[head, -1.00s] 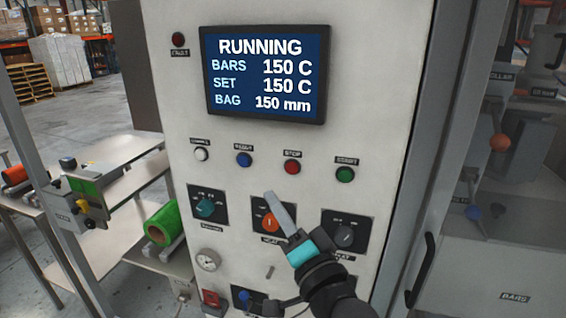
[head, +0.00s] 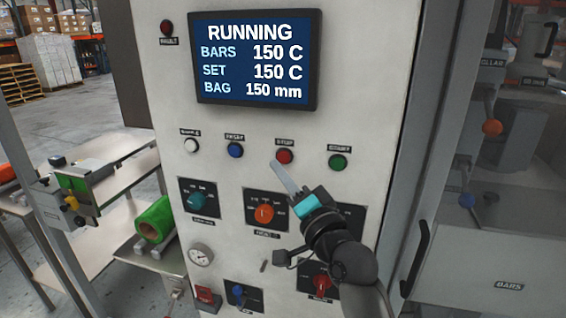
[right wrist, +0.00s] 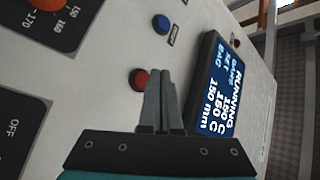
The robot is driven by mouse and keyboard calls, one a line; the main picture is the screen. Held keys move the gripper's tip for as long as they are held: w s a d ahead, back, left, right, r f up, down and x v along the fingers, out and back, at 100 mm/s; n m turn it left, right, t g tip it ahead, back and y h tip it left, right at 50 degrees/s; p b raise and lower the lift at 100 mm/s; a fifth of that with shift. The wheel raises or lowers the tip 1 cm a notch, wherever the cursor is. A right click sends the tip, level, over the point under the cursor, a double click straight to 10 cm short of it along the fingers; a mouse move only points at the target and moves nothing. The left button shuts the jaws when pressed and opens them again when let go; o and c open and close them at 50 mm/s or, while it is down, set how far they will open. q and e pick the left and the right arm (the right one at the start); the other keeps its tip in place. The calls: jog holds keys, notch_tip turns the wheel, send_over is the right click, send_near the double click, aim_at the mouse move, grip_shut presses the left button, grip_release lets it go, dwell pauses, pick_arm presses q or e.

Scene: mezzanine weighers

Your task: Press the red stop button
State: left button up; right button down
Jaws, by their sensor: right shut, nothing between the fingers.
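The red stop button (head: 284,156) sits on the white control panel, in a row between a blue button and a green one. It also shows in the right wrist view (right wrist: 139,79), just left of the fingertips. My right gripper (head: 275,165) is shut and empty, its fingertips just below and slightly left of the red button in the head view. I cannot tell the exact gap between the fingertips and the panel. The screen (head: 257,58) above reads RUNNING. My left gripper is not in view.
Beside the red button are a blue button (head: 235,150), a white button (head: 191,145) and a green button (head: 338,162). Below are a teal knob (head: 199,199) and an orange knob (head: 264,213). A black door handle (head: 415,258) stands to the right.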

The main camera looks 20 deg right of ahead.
aim_at(274, 150)
jog(key=shift+w+d, duration=0.45)
jog(key=shift+w, duration=0.15)
jog(key=shift+w, duration=0.1)
dwell(1.6)
jog(key=shift+w+d, duration=0.25)
jog(key=shift+w+d, duration=0.2)
jog(key=shift+w, duration=0.1)
dwell(0.8)
dwell(0.3)
jog(key=shift+s+a+p, duration=0.45)
jog(key=shift+s+p, duration=0.1)
jog(key=shift+s, duration=0.15)
